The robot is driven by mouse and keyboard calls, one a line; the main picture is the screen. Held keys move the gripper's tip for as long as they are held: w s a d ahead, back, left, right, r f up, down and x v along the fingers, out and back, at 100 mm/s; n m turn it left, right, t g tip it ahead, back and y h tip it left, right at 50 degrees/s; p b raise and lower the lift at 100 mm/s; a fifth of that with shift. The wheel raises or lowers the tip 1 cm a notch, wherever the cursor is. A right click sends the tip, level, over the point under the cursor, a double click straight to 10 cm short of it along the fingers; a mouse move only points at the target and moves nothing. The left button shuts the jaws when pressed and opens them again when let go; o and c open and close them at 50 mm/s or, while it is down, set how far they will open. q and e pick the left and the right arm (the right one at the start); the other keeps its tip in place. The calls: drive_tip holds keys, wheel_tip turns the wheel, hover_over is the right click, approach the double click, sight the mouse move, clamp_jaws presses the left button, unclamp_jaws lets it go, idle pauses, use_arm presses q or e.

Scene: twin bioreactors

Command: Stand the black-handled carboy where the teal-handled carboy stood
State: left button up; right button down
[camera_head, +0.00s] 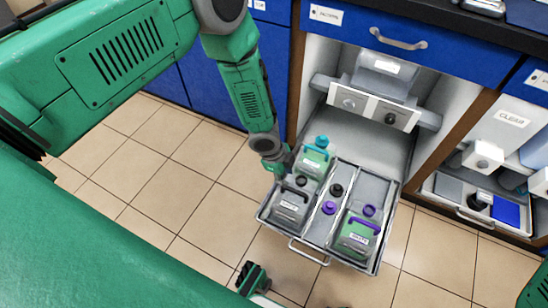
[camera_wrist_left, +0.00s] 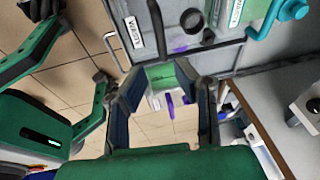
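The black-handled carboy (camera_head: 289,208) stands at the front left of a pulled-out tray; its labelled side (camera_wrist_left: 134,32) shows in the left wrist view. The teal-handled carboy (camera_head: 311,161), with green contents, stands directly behind it; its teal handle (camera_wrist_left: 276,20) is at the top right of the wrist view. My left gripper (camera_head: 281,168) is just outside the tray's left side, close to the teal-handled carboy. In the wrist view its fingers (camera_wrist_left: 166,95) are apart. A green patch with purple marks shows between them; I cannot tell what it is. My right gripper (camera_wrist_left: 68,45) is open and empty.
A purple-handled carboy (camera_head: 356,236) stands at the tray's front right. Black and purple caps show in the middle section. The tray (camera_head: 275,226) has a raised rim and a front handle. A grey unit (camera_head: 375,101) stands behind it. Tiled floor lies left of the tray.

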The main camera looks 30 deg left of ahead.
use_arm(q)
drive_tip(key=s+a+r+n+y, duration=0.1)
drive_tip(key=s+a+r+n, duration=0.1)
drive_tip(key=s+n, duration=0.3)
drive_tip(key=s+a+r+n+y, duration=0.1)
drive_tip(key=s+a+r+n, duration=0.2)
drive_tip(key=s, duration=0.9)
drive_tip(key=s+a+r+n+g, duration=0.1)
drive_tip(key=s+a+r+n, duration=0.2)
drive_tip(key=s+a+n, duration=0.3)
drive_tip(key=s+n, duration=0.3)
drive_tip(key=shift+s+y, duration=0.25)
drive_tip(key=shift+y, duration=0.15)
